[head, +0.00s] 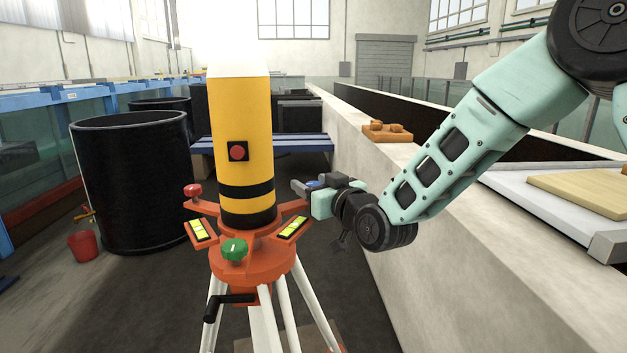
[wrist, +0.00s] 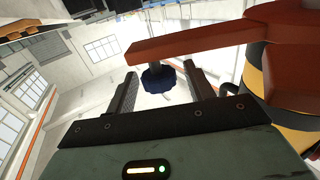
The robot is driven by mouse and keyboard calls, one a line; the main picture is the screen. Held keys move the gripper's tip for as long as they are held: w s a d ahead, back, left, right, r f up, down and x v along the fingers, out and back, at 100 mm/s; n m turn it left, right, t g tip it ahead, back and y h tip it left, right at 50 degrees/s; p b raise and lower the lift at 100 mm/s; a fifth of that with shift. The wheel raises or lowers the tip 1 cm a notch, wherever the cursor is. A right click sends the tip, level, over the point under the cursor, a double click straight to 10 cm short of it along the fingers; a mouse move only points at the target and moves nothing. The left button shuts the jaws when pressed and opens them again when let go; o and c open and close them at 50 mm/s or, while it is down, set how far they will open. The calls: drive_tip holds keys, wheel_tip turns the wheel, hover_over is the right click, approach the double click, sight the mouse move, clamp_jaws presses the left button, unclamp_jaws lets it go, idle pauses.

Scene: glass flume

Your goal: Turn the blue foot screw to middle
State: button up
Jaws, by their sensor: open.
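The blue foot screw (wrist: 158,79) shows in the wrist view as a dark blue scalloped knob near an orange-red arm of the tripod head (wrist: 190,40). My open gripper (wrist: 160,70) has one finger on each side of it, with gaps visible. In the head view my gripper (head: 306,189) is at the right end of the tripod head (head: 240,262), and only a small blue patch of the screw (head: 313,184) shows there. A yellow cylinder (head: 240,130) with black bands stands on the head. The screw's turn position cannot be told.
A green knob (head: 235,248) is at the front of the head, and a red knob (head: 193,190) at its left. Two yellow-green level vials (head: 200,230) sit on it. A black crank (head: 228,301) hangs below. A long pale wall (head: 440,240) runs along the right.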

drive_tip(key=shift+w, duration=0.1)
drive_tip(key=c, duration=1)
drive_tip(key=shift+o, duration=0.2)
drive_tip(key=n+g+y+b, duration=0.1)
drive_tip(key=n+g+y, duration=0.1)
drive_tip(key=y, duration=0.1)
drive_tip(key=shift+d+n+g, duration=0.1)
drive_tip(key=shift+n+g, duration=0.2)
drive_tip(key=shift+n, duration=0.1)
drive_tip(key=n+g+y+p, duration=0.1)
drive_tip(key=n+g+y, duration=0.1)
drive_tip(key=g+y, duration=0.1)
drive_tip(key=shift+w+r+n+p, duration=0.1)
drive_tip(key=shift+r+n+p, duration=0.1)
drive_tip(key=shift+n+p, duration=0.2)
drive_tip(key=n+g+y+p, duration=0.2)
drive_tip(key=g, duration=0.2)
drive_tip(key=shift+n, duration=0.4)
drive_tip(key=n+g, duration=0.1)
drive_tip(key=g, duration=0.1)
drive_tip(key=n+g+p, duration=0.1)
drive_tip(key=n+g, duration=0.1)
drive_tip(key=g, duration=0.1)
drive_tip(key=n+g+y+p, duration=0.1)
drive_tip(key=g, duration=0.1)
drive_tip(key=shift+f+n+g, duration=0.2)
drive_tip(key=shift+n+g, duration=1.1)
drive_tip(key=shift+g, duration=0.3)
